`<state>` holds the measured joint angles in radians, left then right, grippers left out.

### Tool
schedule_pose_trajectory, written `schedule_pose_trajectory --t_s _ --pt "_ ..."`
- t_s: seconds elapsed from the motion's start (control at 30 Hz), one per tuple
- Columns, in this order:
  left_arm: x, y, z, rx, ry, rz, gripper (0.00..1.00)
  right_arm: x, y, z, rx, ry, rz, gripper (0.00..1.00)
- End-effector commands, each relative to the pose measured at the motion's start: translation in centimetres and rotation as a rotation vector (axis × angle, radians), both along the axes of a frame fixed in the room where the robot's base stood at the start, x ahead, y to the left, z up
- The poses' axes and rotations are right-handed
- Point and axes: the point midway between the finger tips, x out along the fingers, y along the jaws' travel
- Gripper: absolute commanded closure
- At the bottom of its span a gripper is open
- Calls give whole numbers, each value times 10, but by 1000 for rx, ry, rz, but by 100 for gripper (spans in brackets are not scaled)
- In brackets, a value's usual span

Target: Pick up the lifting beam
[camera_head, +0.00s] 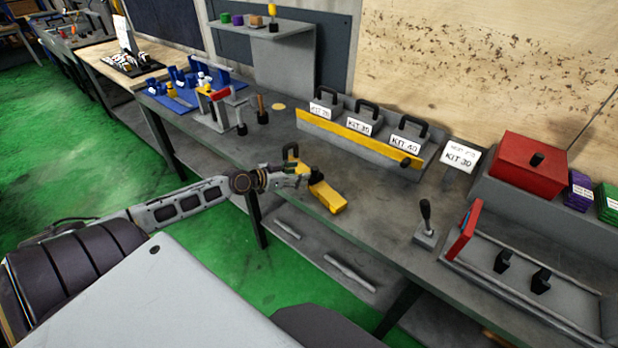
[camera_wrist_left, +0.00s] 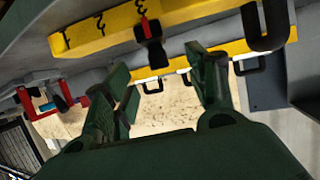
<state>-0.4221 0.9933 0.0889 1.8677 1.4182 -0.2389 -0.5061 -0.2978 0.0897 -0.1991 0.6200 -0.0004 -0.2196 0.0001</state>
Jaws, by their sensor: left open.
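The yellow lifting beam (camera_head: 330,197) lies on the grey bench near its front edge, with a black loop handle at its far left end. In the left wrist view the yellow beam (camera_wrist_left: 105,27) crosses the top, with dark marks and a black fitting. My left gripper (camera_head: 303,171) is close to the beam's left part and hides some of it. In the left wrist view its two dark green fingers (camera_wrist_left: 165,82) are apart with nothing held between them. I cannot tell whether a finger touches the beam. My right gripper is in neither view.
A yellow-fronted rack (camera_head: 345,134) with black-handled KIT blocks stands behind the beam. A small black-knobbed lever (camera_head: 425,222), a grey tray with a red plate (camera_head: 464,232), and a red box (camera_head: 530,161) stand to the right. Bare bench lies between beam and lever.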

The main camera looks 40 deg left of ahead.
Motion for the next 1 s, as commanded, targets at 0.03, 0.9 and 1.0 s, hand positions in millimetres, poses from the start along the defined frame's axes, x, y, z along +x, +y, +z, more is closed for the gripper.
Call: schedule_pose_trajectory --t_s 0.03,0.9,1.0 --pt "2 -1 -1 -1 0 0 43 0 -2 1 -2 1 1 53" --pt "37 -13 -15 0 0 -1 43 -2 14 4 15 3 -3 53" --pt "41 -14 -17 -1 0 0 43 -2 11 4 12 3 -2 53"
